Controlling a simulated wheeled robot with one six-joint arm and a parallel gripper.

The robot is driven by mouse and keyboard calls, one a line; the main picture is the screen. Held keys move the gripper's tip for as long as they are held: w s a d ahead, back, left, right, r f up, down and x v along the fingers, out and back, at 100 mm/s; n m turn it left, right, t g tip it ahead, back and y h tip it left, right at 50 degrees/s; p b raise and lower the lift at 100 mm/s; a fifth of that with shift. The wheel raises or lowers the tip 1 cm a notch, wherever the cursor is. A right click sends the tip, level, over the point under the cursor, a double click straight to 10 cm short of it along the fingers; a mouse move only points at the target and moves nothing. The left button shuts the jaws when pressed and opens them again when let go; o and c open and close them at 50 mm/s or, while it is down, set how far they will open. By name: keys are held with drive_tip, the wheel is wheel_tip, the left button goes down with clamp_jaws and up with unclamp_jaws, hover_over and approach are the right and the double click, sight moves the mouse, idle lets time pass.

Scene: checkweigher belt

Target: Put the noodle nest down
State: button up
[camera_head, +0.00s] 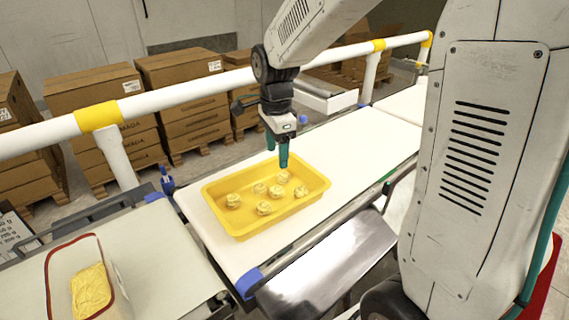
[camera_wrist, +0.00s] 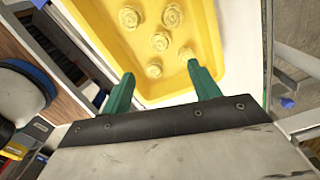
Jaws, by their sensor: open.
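Several pale yellow noodle nests, one of them a nest near the front (camera_head: 264,208), sit apart from each other in a shallow yellow tray (camera_head: 208,197) on the white belt. In the wrist view, several nests, including one close to my fingers (camera_wrist: 153,70), lie on the floor of the tray (camera_wrist: 206,30). My gripper (camera_head: 277,158) is above the back part of the tray, pointing down. Its two green fingers (camera_wrist: 162,84) are spread apart with no nest between them. I cannot tell which nest is meant.
A white container with a red rim (camera_head: 48,275) and a yellow mass inside stands on the left belt (camera_head: 165,260). A white rail with yellow bands (camera_head: 98,116) runs behind the belts. Stacked cartons (camera_head: 185,105) stand beyond it. The belt right of the tray is clear.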

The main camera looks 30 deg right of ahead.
drive_tip(key=s+r+n, duration=0.4)
drive_tip(key=s+n, duration=0.5)
drive_tip(key=s, duration=0.3)
drive_tip(key=s+r+n+t, duration=0.1)
drive_tip(key=s+r+n, duration=0.3)
drive_tip(key=s+n, duration=0.6)
drive_tip(key=s+a, duration=0.1)
drive_tip(key=s, duration=0.2)
drive_tip(key=shift+s+r, duration=0.15)
drive_tip(key=shift+s, duration=0.15)
